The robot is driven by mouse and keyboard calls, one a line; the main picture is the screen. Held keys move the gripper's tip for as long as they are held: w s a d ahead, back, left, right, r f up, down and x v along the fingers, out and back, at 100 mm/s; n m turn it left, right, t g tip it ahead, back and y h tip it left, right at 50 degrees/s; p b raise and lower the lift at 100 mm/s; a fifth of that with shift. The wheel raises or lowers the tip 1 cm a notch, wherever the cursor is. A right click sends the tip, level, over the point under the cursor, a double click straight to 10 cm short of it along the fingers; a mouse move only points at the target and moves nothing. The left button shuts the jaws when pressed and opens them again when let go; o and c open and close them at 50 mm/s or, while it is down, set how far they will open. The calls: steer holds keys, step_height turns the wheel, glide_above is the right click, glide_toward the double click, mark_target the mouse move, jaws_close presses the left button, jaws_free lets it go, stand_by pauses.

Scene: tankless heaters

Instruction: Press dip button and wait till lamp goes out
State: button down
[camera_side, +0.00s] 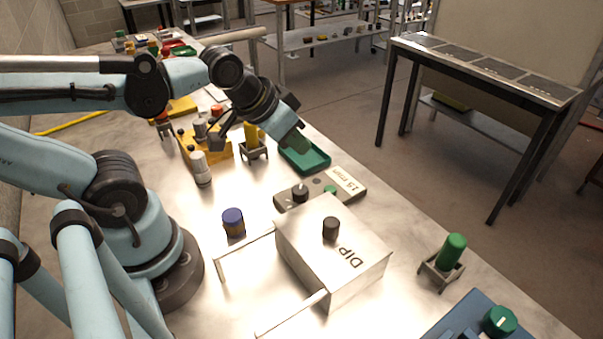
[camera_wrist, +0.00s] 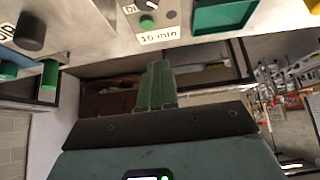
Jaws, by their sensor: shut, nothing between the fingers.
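The dip box is a silver box (camera_side: 322,262) marked DIP, with a dark round button (camera_side: 330,229) on top. The button also shows at the upper left of the wrist view (camera_wrist: 30,31). My gripper (camera_side: 298,147), with green fingers, is shut and empty, behind the panel and apart from the dip button.
A green tray (camera_side: 318,161) lies by my gripper. A yellow block with several cylinders (camera_side: 218,152) stands left of it. A blue-capped jar (camera_side: 234,223) and metal handles flank the dip box. A green cylinder in a stand (camera_side: 452,252) and a blue unit (camera_side: 470,318) are at the right.

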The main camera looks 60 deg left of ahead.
steer(key=w+d+m+t+y, duration=0.1)
steer(key=w+d+m+t, duration=0.1)
steer(key=w+m, duration=0.4)
steer(key=shift+d+f+m, duration=0.15)
steer(key=shift+m, duration=0.85)
steer(key=shift+f, duration=4.4)
steer(key=shift+r, duration=0.1)
steer(key=shift+r, duration=2.4)
